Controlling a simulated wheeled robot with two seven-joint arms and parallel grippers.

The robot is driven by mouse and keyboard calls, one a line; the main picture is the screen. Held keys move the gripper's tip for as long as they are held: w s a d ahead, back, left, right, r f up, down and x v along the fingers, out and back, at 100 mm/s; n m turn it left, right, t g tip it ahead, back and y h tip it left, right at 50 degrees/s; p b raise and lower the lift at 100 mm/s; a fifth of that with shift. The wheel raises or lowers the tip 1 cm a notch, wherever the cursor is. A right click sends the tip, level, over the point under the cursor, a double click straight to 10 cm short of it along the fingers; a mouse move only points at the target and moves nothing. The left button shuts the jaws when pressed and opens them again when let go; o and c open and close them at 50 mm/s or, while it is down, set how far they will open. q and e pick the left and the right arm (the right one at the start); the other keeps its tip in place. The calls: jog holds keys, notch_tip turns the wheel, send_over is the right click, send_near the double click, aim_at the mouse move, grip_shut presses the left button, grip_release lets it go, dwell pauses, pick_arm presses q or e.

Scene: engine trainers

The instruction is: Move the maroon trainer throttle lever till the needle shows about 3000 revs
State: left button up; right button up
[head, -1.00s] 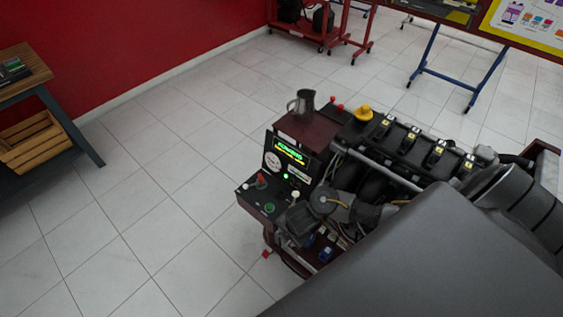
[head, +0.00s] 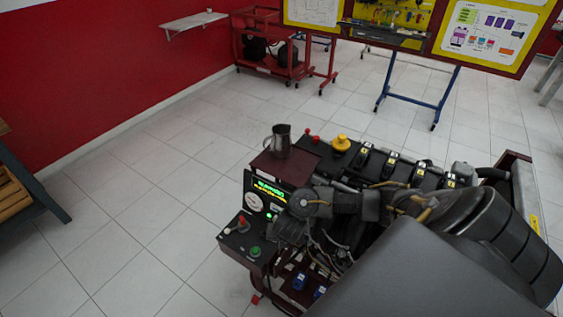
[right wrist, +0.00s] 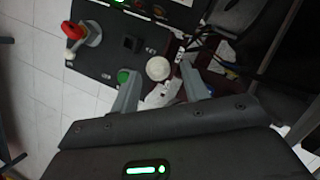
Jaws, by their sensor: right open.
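The maroon trainer (head: 283,170) stands at the centre of the head view. Its lit display (head: 268,190) has a white dial (head: 253,201) below; the needle is too small to read. In the right wrist view the black control panel (right wrist: 107,52) carries a red-handled lever (right wrist: 75,32), a green button (right wrist: 123,76) and a pale round knob (right wrist: 158,68). I cannot tell for certain which control is the throttle lever. My right gripper (right wrist: 160,88) is open, its fingers either side of and just short of the pale knob; contact is unclear. My left gripper is out of view.
A metal jug (head: 281,141) stands on the trainer's top. Engine parts and hoses (head: 335,205) crowd right of the panel. A wooden-topped bench is at the left edge. A red wheeled frame (head: 265,50) stands at the back. The floor (head: 130,220) left of the trainer is clear.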

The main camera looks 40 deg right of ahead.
jog(key=shift+b+x, duration=0.55)
jog(key=shift+x, duration=1.05)
jog(key=shift+d, duration=0.1)
grip_shut()
